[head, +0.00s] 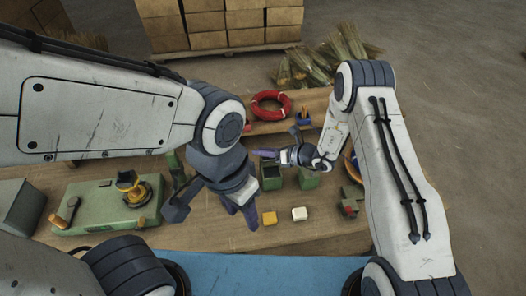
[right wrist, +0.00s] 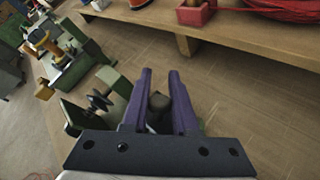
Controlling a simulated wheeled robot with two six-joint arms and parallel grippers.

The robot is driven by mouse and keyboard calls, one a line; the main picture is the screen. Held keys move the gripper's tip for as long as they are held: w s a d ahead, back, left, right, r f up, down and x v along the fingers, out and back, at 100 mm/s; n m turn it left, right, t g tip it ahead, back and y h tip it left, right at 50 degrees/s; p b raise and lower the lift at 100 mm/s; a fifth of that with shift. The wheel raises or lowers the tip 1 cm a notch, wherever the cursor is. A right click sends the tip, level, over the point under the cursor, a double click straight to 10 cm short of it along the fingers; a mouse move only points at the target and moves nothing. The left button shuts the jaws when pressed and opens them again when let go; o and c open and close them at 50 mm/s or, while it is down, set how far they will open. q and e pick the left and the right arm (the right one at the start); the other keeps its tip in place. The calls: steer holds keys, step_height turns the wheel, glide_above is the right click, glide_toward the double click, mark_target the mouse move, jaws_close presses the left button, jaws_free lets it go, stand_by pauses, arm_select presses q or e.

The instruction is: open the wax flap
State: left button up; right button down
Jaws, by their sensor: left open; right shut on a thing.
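My right gripper (head: 265,153) reaches in from the right, its purple fingers pointing left behind a small green box (head: 271,183) with a dark opening. In the right wrist view its fingers (right wrist: 160,75) are shut on a dark grey knob (right wrist: 158,102). I cannot tell for sure that the knob belongs to the wax flap; the fingers and mount hide much of what lies beneath. My left gripper (head: 241,215) is open and empty, pointing down over the bench to the left of the green box.
A second green box (head: 308,180) stands to the right. A green machine (head: 105,205) is at left.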

steer(key=m+g+h, duration=0.1)
steer(key=g, duration=0.2)
steer(key=w+f+m+g+h+b, duration=0.1)
steer(key=m+g, duration=0.1)
steer(key=f+m+g, duration=0.1)
steer(key=m+g, duration=0.1)
steer(key=g, duration=0.1)
steer(key=shift+w+a+g+h, duration=0.1)
steer(key=shift+w+g+h, duration=0.2)
steer(key=shift+w+h, duration=0.1)
steer(key=shift+m+g+b, duration=0.3)
steer(key=shift+g+b, duration=0.1)
steer(key=shift+b, duration=0.35)
steer(key=c, duration=0.7)
jaws_free()
steer(key=shift+s, duration=0.1)
